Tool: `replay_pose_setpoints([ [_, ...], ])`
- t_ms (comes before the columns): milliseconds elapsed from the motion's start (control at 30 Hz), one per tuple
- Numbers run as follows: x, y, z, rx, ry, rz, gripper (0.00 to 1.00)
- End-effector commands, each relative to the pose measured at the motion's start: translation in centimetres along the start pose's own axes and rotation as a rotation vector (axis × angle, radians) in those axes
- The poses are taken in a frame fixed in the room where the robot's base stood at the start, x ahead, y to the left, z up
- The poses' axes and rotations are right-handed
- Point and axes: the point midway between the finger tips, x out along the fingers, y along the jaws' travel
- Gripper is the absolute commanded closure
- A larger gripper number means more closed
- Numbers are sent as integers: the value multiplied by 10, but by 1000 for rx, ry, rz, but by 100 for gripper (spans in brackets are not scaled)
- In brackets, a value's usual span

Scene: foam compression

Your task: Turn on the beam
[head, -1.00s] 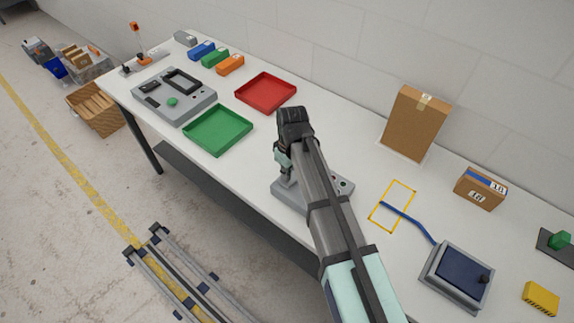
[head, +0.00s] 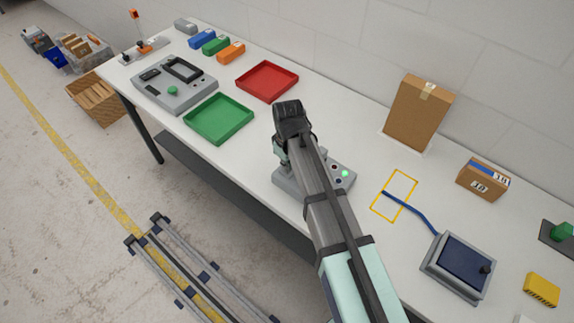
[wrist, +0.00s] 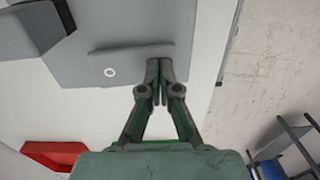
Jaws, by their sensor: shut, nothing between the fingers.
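A grey device (head: 286,184) stands on the table in the middle of the head view, partly hidden behind my arm. Its right end has a panel with small buttons or lamps, and a lamp (head: 345,173) there glows green. In the wrist view, a grey part (wrist: 128,65) with a white ring mark lies just beyond my gripper (wrist: 160,66). My gripper is shut and empty, its fingertips overlapping that part's edge in the picture. I cannot tell whether they touch it. In the head view my fingertips are mostly hidden at the device's left end.
A green tray (head: 246,126) and a red tray (head: 291,88) lie to the left. A control box (head: 222,95) stands beyond them. A yellow outline (head: 409,174), a blue-cabled box (head: 427,264) and cartons are to the right.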

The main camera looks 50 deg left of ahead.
Motion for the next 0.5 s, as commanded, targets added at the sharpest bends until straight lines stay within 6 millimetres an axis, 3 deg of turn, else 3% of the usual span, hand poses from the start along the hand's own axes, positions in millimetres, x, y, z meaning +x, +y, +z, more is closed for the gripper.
replay_pose_setpoints([
  [500, -15, 0, 0, 0, 0, 0, 100],
])
